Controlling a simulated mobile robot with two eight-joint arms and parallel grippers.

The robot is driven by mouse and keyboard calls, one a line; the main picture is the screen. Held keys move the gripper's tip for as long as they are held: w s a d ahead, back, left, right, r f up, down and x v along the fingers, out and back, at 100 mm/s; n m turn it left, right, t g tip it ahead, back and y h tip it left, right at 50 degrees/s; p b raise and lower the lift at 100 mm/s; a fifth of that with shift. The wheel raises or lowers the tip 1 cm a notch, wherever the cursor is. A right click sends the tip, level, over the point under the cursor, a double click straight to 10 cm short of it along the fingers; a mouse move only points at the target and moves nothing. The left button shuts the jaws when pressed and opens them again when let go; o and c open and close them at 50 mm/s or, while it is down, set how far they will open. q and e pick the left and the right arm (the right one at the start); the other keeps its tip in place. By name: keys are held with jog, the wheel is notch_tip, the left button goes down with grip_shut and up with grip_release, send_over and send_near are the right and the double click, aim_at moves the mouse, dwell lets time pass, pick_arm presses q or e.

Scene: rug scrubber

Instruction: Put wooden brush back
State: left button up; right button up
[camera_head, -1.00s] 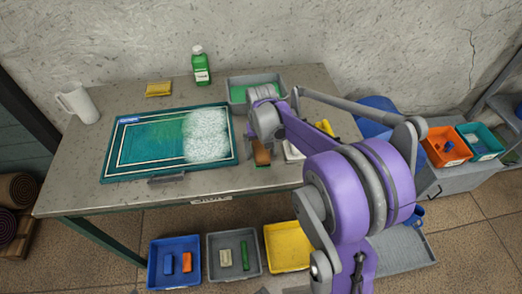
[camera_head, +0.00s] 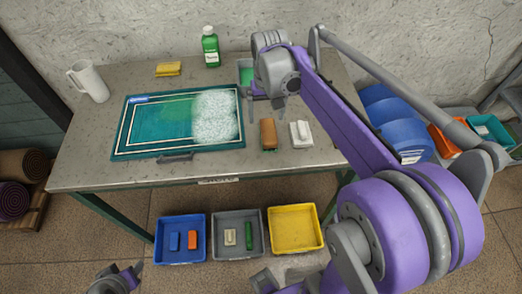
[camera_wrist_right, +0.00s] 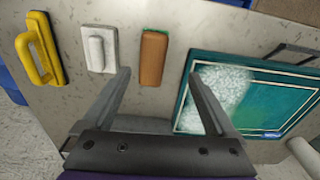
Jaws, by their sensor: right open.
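The wooden brush (camera_head: 268,134), a brown block, rests on the grey table (camera_head: 90,165) just right of the teal rug (camera_head: 170,125) and left of the white brush (camera_head: 301,134). In the right wrist view, the wooden brush (camera_wrist_right: 153,58) lies ahead, between the white brush (camera_wrist_right: 99,49) and the rug (camera_wrist_right: 250,95). My right gripper (camera_head: 267,108) is open and empty, above and apart from the brush. My left gripper (camera_head: 134,277) is low at the bottom left, away from the table; its jaws are unclear.
A yellow handled brush (camera_wrist_right: 40,50) lies beyond the white one; my right arm hides it in the head view. A green bottle (camera_head: 210,47), yellow sponge (camera_head: 168,69) and white jug (camera_head: 90,82) stand at the back.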

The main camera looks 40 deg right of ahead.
jog(key=s+a+f+n+t, duration=0.2)
jog(key=s+a+f, duration=0.2)
jog(key=s+a, duration=0.3)
jog(key=s+a+f+n+t, duration=0.2)
jog(key=s+a+f+n, duration=0.1)
jog(key=s+a, duration=0.4)
jog(key=shift+s+a+f+t, duration=0.15)
jog(key=shift+s+f+t, duration=0.25)
jog(key=shift+f, duration=0.25)
